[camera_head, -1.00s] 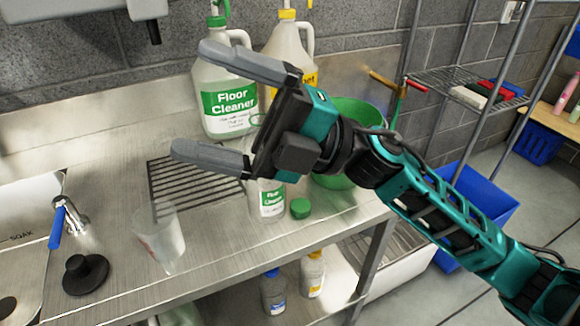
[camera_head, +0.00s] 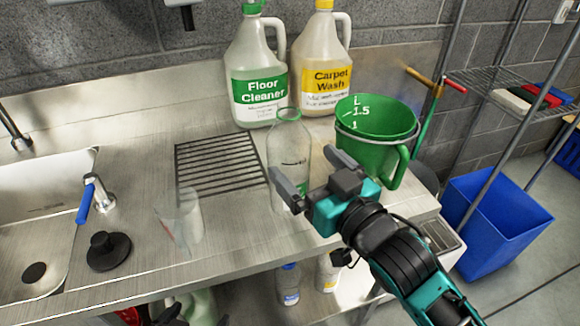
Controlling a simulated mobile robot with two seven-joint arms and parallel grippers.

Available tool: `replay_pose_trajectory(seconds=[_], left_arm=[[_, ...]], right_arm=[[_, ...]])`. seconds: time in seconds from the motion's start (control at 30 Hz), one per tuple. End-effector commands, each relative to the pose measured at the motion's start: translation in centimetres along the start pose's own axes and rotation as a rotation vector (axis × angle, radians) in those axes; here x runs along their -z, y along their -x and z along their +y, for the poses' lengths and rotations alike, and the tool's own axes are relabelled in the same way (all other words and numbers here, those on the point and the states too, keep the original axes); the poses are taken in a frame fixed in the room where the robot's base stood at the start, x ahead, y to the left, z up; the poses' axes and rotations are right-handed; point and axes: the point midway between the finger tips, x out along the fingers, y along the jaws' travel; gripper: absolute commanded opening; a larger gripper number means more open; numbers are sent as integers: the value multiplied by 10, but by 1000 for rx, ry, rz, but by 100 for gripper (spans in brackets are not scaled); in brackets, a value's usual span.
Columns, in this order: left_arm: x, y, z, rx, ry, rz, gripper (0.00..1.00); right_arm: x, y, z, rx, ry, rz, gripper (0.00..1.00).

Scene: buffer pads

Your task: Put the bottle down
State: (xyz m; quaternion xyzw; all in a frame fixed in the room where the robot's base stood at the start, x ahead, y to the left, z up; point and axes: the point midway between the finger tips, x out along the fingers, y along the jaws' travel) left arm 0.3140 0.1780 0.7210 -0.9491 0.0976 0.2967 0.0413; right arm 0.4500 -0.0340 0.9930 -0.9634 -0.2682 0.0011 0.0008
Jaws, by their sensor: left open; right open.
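A clear bottle (camera_head: 287,150) with an open top stands upright on the steel counter (camera_head: 130,170), right of the black drain grate. My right gripper (camera_head: 312,182) comes in from the lower right and is open. One finger overlaps the lower part of the bottle in the picture, and the other is to its right; I cannot tell whether they touch it. The bottle's label is not visible from here.
A floor cleaner jug (camera_head: 258,60) and a carpet wash jug (camera_head: 322,50) stand behind the bottle. A green measuring jug (camera_head: 375,125) is close on the right. A clear cup (camera_head: 188,215) and a black plug (camera_head: 108,250) are left, beside the sink (camera_head: 50,200).

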Motion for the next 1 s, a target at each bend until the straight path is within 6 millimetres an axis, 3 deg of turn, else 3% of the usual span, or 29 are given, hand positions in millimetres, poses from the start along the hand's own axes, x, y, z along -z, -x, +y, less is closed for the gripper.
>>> replay_pose_trajectory(seconds=[0.33,0.6,0.9,1.0], left_arm=[[-1,0,0,-1,0,-2,100],[-2,-1,1,-2,0,-2,100],[0,-1,1,-3,-1,1,100],[1,-2,1,-3,-1,3,100]], right_arm=[[1,-32,-1,0,1,3,100],[1,-69,-3,0,3,2,100],[1,-73,-3,0,2,1,100],[1,-73,-3,0,2,1,90]])
